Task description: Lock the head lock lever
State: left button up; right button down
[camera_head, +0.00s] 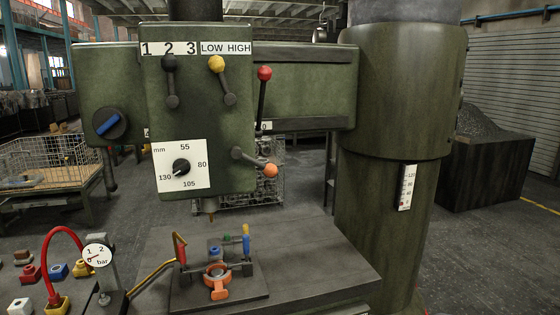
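The green drill head (200,120) hangs on the arm (310,85) beside the column. Several levers are on it, and no readable label names the head lock lever. A red-knobbed lever (262,92) at the head's right edge points up, its knob on top. An orange-knobbed lever (254,161) below it points right and slightly down. A yellow-knobbed lever (222,80) sits under LOW HIGH, tilted up-left. A black-knobbed lever (171,82) points up under 1 2 3. A label behind the red lever is mostly hidden. Neither of my grippers is in view.
Below the head, a worktable (315,260) carries a fixture (215,270) with an orange clamp and upright red and yellow handles. A pressure gauge (97,255) with a red hose stands at left. The thick green column (390,180) is at right. A wire crate (45,165) stands left.

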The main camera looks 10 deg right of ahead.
aim_at(270, 170)
jog(key=u, duration=0.1)
jog(key=i, duration=0.95)
jog(key=z, duration=0.05)
